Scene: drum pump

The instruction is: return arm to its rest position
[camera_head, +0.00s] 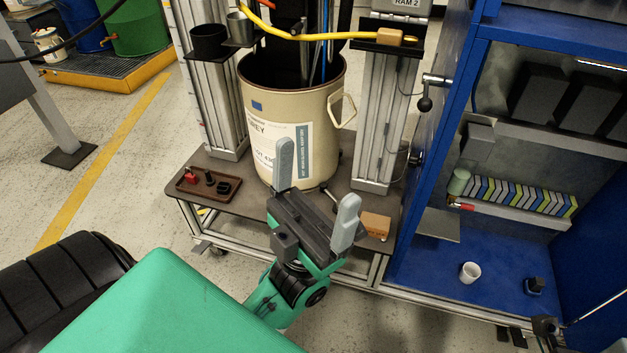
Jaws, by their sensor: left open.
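My left gripper (316,192) is open and empty, its two grey fingers wide apart and pointing up and away. It is in front of the beige drum (262,108), overlapping its lower front in the picture; I cannot tell the exact gap. The green left arm reaches in from the lower left. The drum stands upright on a brown platform (240,185) between two grey columns, with dark and blue hoses going into its open top. My right gripper is not in view.
A brown tray (180,189) with small parts lies left of the drum. A wooden block (375,225) sits at the platform's right front. A blue cabinet (440,262) stands at right, with a white cup (469,272) inside. Open floor lies at left.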

